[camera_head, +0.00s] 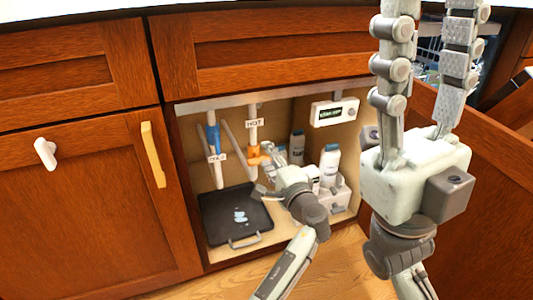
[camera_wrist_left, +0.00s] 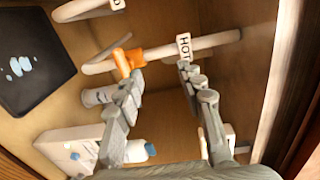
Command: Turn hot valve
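The hot valve's orange handle (camera_head: 254,156) sits on a white vertical pipe in the open cabinet under the counter. A HOT tag (camera_head: 254,123) hangs on that pipe. My left gripper (camera_head: 268,160) reaches into the cabinet, just right of the handle. In the left wrist view, my left gripper (camera_wrist_left: 161,70) has its fingers spread, with the HOT pipe crossing beyond the tips. The orange handle (camera_wrist_left: 127,62) is by the left fingertip there; I cannot tell whether they touch. My right gripper (camera_head: 430,30) is raised outside the cabinet, fingers apart and empty.
The blue cold valve (camera_head: 213,138) is left of the hot one. A black tray (camera_head: 215,212) with a wet patch lies on the cabinet floor. White bottles (camera_head: 329,163) and a white box (camera_head: 333,200) stand at right. A display unit (camera_head: 334,113) hangs above.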

